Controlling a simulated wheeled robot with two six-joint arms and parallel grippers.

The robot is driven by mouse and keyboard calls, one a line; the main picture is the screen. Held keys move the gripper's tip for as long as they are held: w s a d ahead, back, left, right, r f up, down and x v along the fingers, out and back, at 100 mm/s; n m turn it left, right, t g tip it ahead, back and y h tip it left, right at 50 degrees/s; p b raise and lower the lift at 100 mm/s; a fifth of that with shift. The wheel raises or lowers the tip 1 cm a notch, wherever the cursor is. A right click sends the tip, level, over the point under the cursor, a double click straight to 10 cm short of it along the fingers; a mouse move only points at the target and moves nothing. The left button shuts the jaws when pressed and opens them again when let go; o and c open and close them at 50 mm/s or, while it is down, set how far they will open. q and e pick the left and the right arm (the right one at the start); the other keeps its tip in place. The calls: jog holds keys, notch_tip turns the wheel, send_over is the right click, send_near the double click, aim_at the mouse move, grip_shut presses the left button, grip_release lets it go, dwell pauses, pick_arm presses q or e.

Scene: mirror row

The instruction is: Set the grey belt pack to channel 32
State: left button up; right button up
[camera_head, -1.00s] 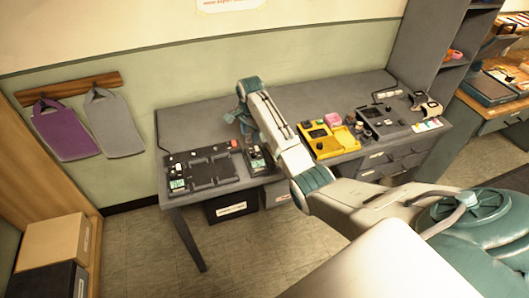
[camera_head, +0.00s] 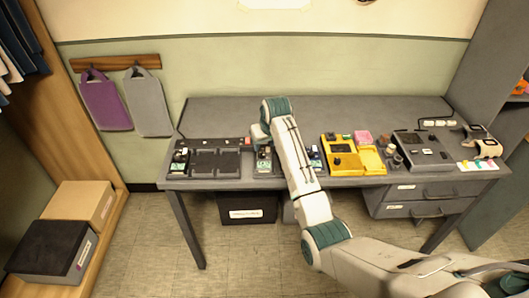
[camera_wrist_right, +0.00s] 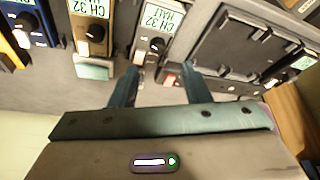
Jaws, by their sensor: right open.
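The grey belt pack (camera_wrist_right: 158,30) shows at the top middle of the right wrist view. It has a black knob (camera_wrist_right: 157,45) and a green display that seems to read CH 32 with a second, less clear line. It also shows in the head view (camera_head: 264,160), left of my right arm. My right gripper (camera_wrist_right: 160,86) is open and empty, its two teal fingers apart below the pack's near end. In the head view my forearm mostly hides this gripper (camera_head: 259,136). I cannot tell whether a finger touches the pack. My left gripper is out of view.
A tan belt pack (camera_wrist_right: 90,25) and a blue one (camera_wrist_right: 35,28) stand beside the grey pack. A black charging tray (camera_head: 215,163) lies on the desk's left. A yellow case (camera_head: 344,160) and a dark console (camera_head: 420,150) are right of my arm. The back of the desk is clear.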

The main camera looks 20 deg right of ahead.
aim_at(262, 154)
jog(key=x, duration=0.5)
jog(key=shift+d+f+p, duration=0.2)
jog(key=shift+f+p, duration=0.2)
jog(key=shift+w+f, duration=0.3)
jog(key=shift+f, duration=0.25)
